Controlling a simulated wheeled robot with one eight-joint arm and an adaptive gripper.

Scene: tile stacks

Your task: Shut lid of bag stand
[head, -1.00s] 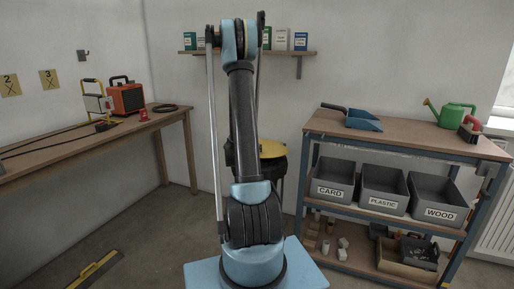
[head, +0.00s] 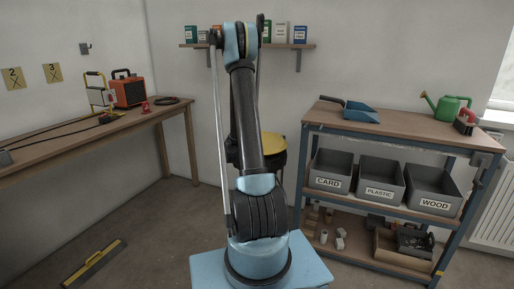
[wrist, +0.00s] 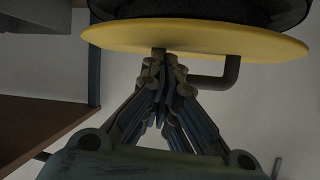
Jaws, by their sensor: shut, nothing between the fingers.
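The bag stand shows behind my arm in the head view, with a flat round yellow lid (head: 271,142) on its dark body (head: 279,165); my arm hides its left part. The wrist view looks upside down. There the yellow lid (wrist: 280,46) lies level against the black bag part (wrist: 215,12), with no clear gap visible. A dark bent handle (wrist: 231,72) stands out from the lid's outer face. My gripper (wrist: 168,62) is shut and empty, its fingertips in front of the handle's other end. I cannot tell whether they touch it.
A shelf unit (head: 390,137) with labelled grey bins stands at the right. A workbench (head: 100,139) with an orange heater (head: 128,89) runs along the left wall. A yellow and black floor bar (head: 95,263) lies at the lower left.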

